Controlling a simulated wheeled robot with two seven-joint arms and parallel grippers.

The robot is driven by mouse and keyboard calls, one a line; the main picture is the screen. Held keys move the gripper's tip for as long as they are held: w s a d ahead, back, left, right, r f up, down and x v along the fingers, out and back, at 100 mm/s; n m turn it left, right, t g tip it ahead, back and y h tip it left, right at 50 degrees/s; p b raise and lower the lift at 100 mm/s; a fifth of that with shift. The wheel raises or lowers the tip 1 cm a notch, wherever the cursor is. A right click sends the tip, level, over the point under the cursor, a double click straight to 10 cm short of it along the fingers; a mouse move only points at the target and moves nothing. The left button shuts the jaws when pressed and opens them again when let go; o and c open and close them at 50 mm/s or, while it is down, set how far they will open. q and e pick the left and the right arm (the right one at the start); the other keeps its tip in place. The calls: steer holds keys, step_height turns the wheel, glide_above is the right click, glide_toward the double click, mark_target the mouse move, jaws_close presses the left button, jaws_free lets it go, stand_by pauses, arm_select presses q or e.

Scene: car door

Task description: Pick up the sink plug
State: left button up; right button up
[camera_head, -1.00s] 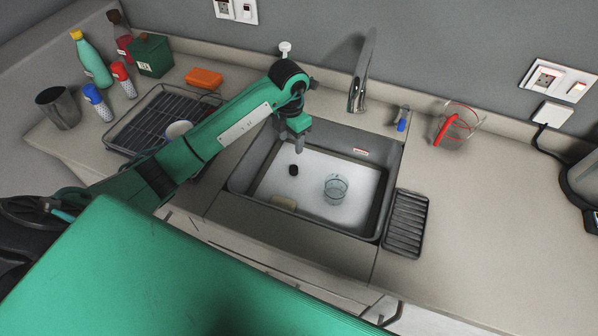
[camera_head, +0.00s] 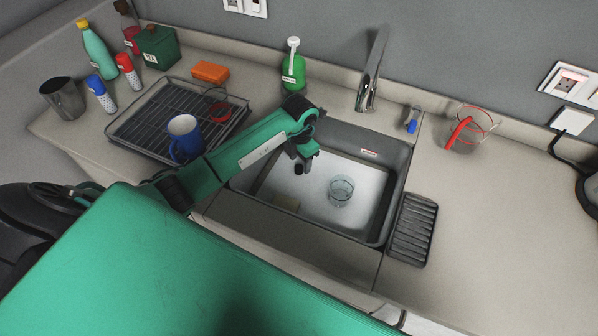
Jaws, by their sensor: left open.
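The sink plug (camera_head: 298,170) is a small black piece in the left part of the sink (camera_head: 376,222), partly hidden by my left gripper. My left gripper (camera_head: 302,165) reaches over the sink from the left and points down at the plug. Its fingertips overlap the plug in the picture. The jaws are open, and I cannot tell whether they touch the plug or are around it. My right gripper is not in view.
A clear glass (camera_head: 341,190) stands in the sink right of the plug, and a pale sponge (camera_head: 287,203) lies near the front wall. The tap (camera_head: 371,75) rises behind. A dish rack (camera_head: 150,125) with a blue mug (camera_head: 185,138) is at left.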

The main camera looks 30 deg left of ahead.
mark_target(299, 167)
arm_select(q)
steer(key=f, duration=0.1)
steer(key=f+p, duration=0.1)
steer(key=f, duration=0.1)
steer(key=shift+s+a+f, duration=0.1)
steer(key=shift+s+f, duration=0.15)
steer(key=shift+f, duration=0.7)
steer(key=c, duration=1.1)
steer(key=shift+r, duration=0.1)
step_height(299, 167, up, 20)
steer(key=b, duration=0.3)
